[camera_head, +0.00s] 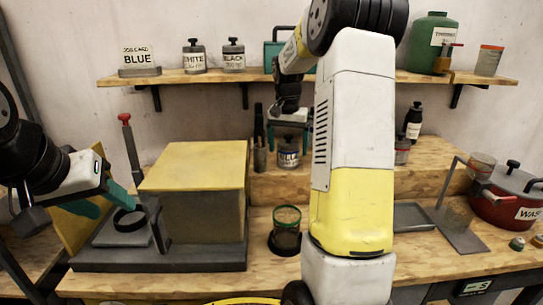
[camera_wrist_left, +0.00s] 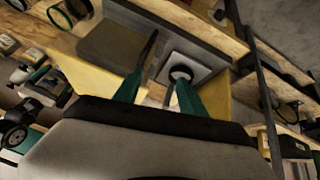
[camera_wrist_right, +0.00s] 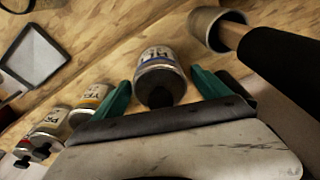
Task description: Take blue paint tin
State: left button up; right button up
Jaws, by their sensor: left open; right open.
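The blue paint tin (camera_head: 288,156), a small tin with a dark lid and a blue label, stands on the raised wooden step in the head view. In the right wrist view the tin (camera_wrist_right: 158,62) sits between the spread teal fingers of my right gripper (camera_wrist_right: 164,88). My right gripper (camera_head: 290,132) is open just above or around the tin; contact cannot be told. My left gripper (camera_head: 112,198) is open and empty at the left, near a grey stand with a black ring; its fingers also show in the left wrist view (camera_wrist_left: 158,88).
A card reading BLUE (camera_head: 138,57) stands on the upper shelf beside white (camera_head: 194,60) and black (camera_head: 233,60) tins. Other tins (camera_wrist_right: 90,100) and a cup (camera_wrist_right: 212,28) flank the blue tin. A yellow-topped box (camera_head: 195,165) and a red pot (camera_head: 505,200) stand on the bench.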

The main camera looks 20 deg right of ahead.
jog(key=shift+d+f, duration=0.1)
jog(key=shift+f, duration=0.3)
jog(key=shift+c, duration=0.3)
jog(key=c, duration=1.8)
jog(key=shift+w, duration=0.1)
jog(key=shift+r, duration=0.15)
jog(key=shift+r, duration=1.7)
jog(key=s+a, duration=0.2)
jog(key=s, duration=0.3)
jog(key=s+a+r, duration=0.1)
jog(key=s, duration=0.4)
jog(key=s+a, duration=0.2)
jog(key=s, duration=0.3)
jog(key=shift+a+r, duration=0.2)
jog(key=shift+a, duration=0.15)
